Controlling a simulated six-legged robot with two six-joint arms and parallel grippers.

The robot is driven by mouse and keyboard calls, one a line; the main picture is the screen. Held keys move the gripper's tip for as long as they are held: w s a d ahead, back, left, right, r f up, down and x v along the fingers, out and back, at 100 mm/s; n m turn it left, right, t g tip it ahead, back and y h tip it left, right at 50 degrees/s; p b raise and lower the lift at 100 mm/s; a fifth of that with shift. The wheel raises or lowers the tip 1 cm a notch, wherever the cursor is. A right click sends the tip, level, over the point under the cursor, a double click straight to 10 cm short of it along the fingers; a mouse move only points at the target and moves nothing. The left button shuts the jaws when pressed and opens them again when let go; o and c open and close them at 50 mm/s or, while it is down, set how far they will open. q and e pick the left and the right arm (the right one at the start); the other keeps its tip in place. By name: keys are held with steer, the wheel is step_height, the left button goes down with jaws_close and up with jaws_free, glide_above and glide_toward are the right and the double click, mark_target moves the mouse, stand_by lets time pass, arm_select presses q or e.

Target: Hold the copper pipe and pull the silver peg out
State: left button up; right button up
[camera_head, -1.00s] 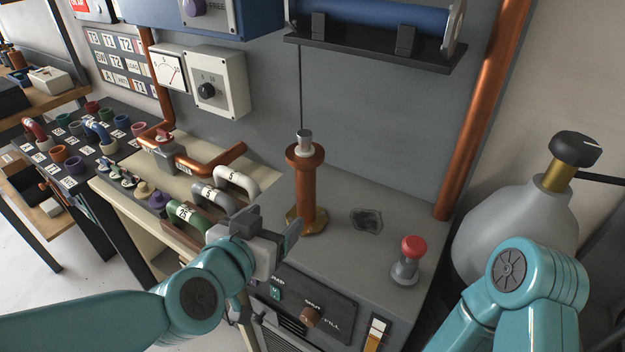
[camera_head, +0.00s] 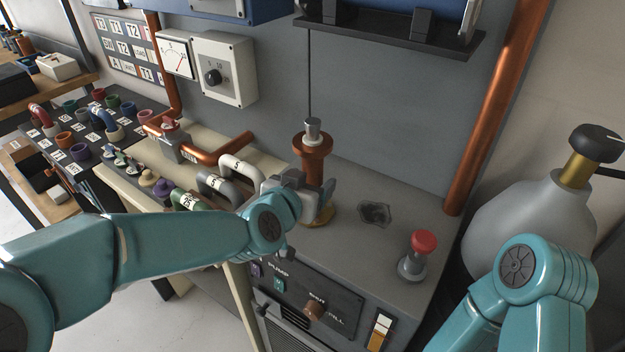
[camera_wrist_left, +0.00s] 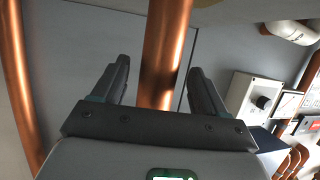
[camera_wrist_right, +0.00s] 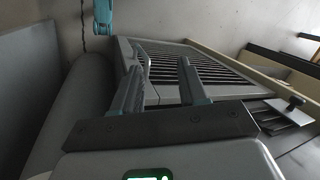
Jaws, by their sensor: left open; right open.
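The copper pipe (camera_head: 313,165) stands upright on a brass base on the grey cabinet top. The silver peg (camera_head: 312,128) sticks up from its top end. My left gripper (camera_head: 322,198) is at the lower part of the pipe. In the left wrist view the pipe (camera_wrist_left: 167,50) runs between the two open fingers (camera_wrist_left: 160,80), with a gap on each side. The peg does not show there. My right gripper (camera_wrist_right: 160,82) is open and empty in the right wrist view, facing a slatted grey panel. It is outside the head view.
Pipe-shaped handles (camera_head: 240,170) stand to the left. A thin rod hangs above the peg. A grey cylinder (camera_head: 530,220) stands at the right.

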mark_target(316, 177)
arm_select(q)
steer(key=x, duration=0.3)
steer(key=shift+w+d+f, duration=0.1)
steer(key=shift+w+d, duration=0.1)
steer(key=shift+s, duration=0.1)
steer(key=shift+c, duration=1.3)
jaws_close()
step_height(316, 177, up, 20)
steer(key=p, duration=1.3)
steer(key=c, duration=0.5)
jaws_free()
steer(key=shift+c, duration=0.2)
jaws_close()
